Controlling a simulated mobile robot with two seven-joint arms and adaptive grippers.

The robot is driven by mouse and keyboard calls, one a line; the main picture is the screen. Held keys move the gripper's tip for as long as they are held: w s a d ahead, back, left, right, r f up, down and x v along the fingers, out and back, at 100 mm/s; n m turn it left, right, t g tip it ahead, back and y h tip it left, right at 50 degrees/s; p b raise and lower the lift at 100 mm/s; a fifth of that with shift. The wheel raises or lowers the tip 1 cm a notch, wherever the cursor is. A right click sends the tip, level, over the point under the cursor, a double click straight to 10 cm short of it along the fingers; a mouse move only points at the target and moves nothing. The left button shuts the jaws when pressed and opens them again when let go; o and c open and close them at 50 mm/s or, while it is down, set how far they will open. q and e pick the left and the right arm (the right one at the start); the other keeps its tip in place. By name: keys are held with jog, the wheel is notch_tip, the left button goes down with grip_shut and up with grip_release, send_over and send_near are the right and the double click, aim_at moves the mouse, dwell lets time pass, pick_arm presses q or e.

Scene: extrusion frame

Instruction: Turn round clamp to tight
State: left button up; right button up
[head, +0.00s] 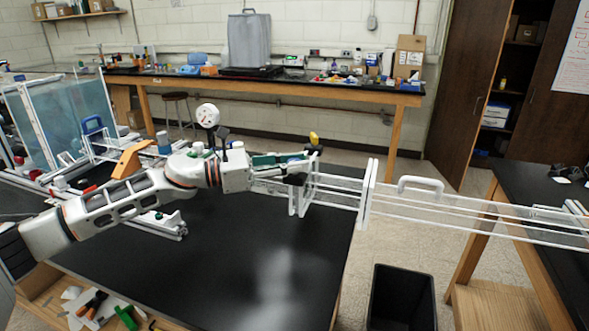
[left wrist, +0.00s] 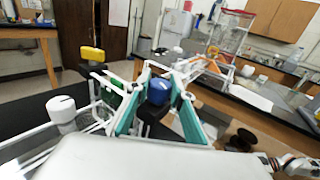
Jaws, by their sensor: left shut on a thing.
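My left gripper (head: 300,168) is at the near end of the white extrusion frame (head: 365,192) in the head view. In the left wrist view its two teal-lined fingers (left wrist: 160,92) stand on either side of a round blue knob (left wrist: 158,90), which looks like the round clamp. The gripper is shut on this knob. My right gripper is in neither view.
The frame's long rails reach right to another dark table (head: 545,190). The black tabletop (head: 220,250) below my left arm is mostly clear. A black bin (head: 402,300) stands on the floor. A round dial (head: 207,115) stands behind my wrist.

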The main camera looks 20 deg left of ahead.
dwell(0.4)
pick_arm(q)
jog(key=o, duration=1.1)
jog(key=shift+o, duration=0.2)
jog(key=v, duration=1.2)
jog(key=shift+w, duration=0.1)
